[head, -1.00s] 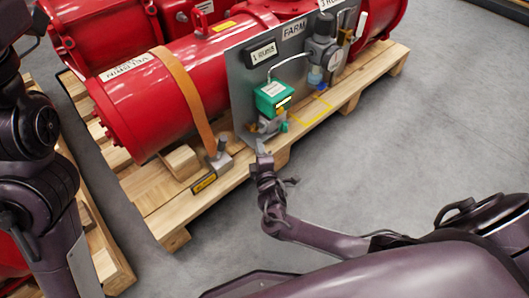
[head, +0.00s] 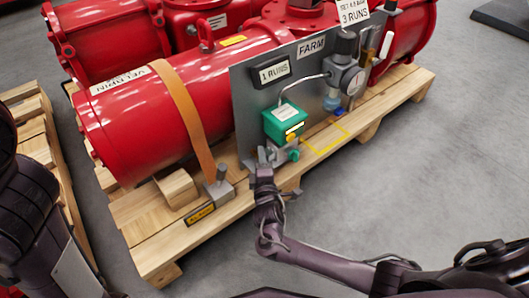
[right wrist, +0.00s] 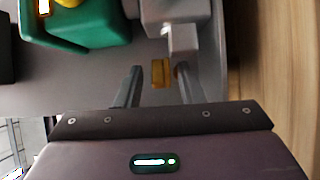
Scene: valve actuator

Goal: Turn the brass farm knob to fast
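The small brass knob (right wrist: 160,73) shows in the right wrist view, below a grey metal block. My right gripper (right wrist: 157,84) is open, with one finger on each side of the knob and a small gap visible on each side. In the head view my right gripper (head: 265,156) is at the fittings just below the green box (head: 285,122), in front of the FARM panel (head: 246,107). The knob is hard to make out there. Markings for fast are not readable. My left gripper is out of view; only part of its arm shows.
A gauge and regulator (head: 346,72) sit right of the green box. A green knob (head: 294,155) is close beside my right gripper. The red cylinder (head: 125,125) and panel rest on a wooden pallet (head: 150,235).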

